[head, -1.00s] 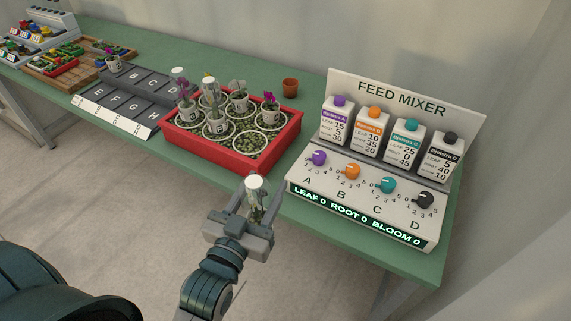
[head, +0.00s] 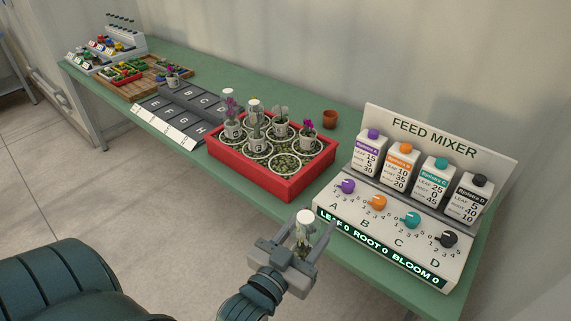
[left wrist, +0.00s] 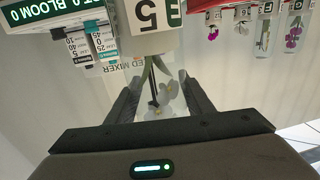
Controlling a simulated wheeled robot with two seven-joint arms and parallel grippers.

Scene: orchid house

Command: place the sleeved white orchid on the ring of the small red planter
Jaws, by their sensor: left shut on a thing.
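The sleeved white orchid (left wrist: 158,92) is in my left gripper (head: 298,246), upright in a clear sleeve with a white top (head: 305,217). In the left wrist view, its white pot (left wrist: 155,25) bears a black 5 and a green label, and pale flowers show between the fingers. The gripper is shut on it, off the bench's front edge. A small red planter (head: 128,76) appears among coloured planters at the far left; its ring is too small to make out. My right gripper is not in view.
A large red tray (head: 262,178) on the green bench holds several potted plants and empty rings. The feed mixer (head: 395,245) stands to its right, near the held orchid. Grey lettered blocks (head: 185,95) lie left of the tray. A brown pot (head: 329,119) stands behind it.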

